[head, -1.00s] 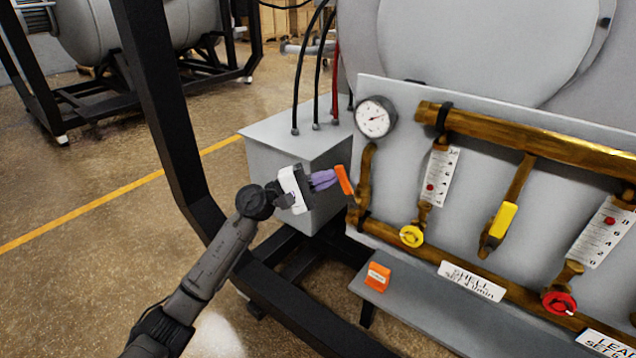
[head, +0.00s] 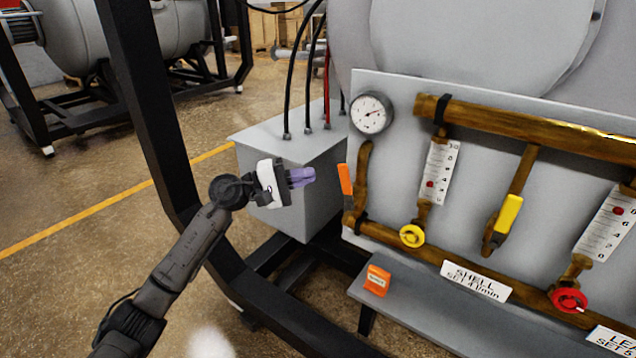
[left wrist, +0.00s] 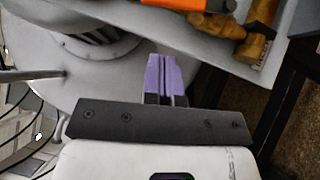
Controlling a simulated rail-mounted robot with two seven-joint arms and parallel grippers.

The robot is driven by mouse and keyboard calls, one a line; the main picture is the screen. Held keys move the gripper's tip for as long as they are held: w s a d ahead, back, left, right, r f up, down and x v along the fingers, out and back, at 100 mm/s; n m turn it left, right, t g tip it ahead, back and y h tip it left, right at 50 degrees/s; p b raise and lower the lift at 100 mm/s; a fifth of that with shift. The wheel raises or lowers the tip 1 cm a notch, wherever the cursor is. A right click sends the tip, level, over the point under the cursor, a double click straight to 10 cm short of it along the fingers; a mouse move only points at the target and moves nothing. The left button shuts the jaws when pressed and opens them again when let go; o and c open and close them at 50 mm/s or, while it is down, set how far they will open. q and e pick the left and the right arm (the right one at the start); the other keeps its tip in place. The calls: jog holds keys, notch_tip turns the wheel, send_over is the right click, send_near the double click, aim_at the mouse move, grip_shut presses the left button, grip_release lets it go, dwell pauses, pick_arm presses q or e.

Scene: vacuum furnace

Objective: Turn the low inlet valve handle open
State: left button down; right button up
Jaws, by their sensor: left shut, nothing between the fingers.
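An orange valve handle (head: 345,180) stands nearly upright at the lower end of the left brass pipe, below the round gauge; it is likely the inlet handle, though I see no readable label on it. In the left wrist view an orange handle (left wrist: 190,4) shows at the top edge, partly cut off. My left gripper (head: 312,175) has purple fingers, which are shut and empty. It is to the left of the orange handle, with a clear gap between them. The fingers also show closed together in the left wrist view (left wrist: 163,75). My right gripper is out of view.
A yellow handle (head: 507,215), a yellow knob (head: 412,236) and a red knob (head: 567,300) sit further right on the brass pipes. A grey box (head: 310,205) with hoses stands behind my gripper. A shelf (head: 430,318) with an orange block (head: 377,280) lies below.

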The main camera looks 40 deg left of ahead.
pick_arm(q)
jog(key=p+v, duration=0.1)
jog(key=v, duration=0.7)
jog(key=shift+s+p, duration=0.3)
jog(key=shift+s, duration=0.1)
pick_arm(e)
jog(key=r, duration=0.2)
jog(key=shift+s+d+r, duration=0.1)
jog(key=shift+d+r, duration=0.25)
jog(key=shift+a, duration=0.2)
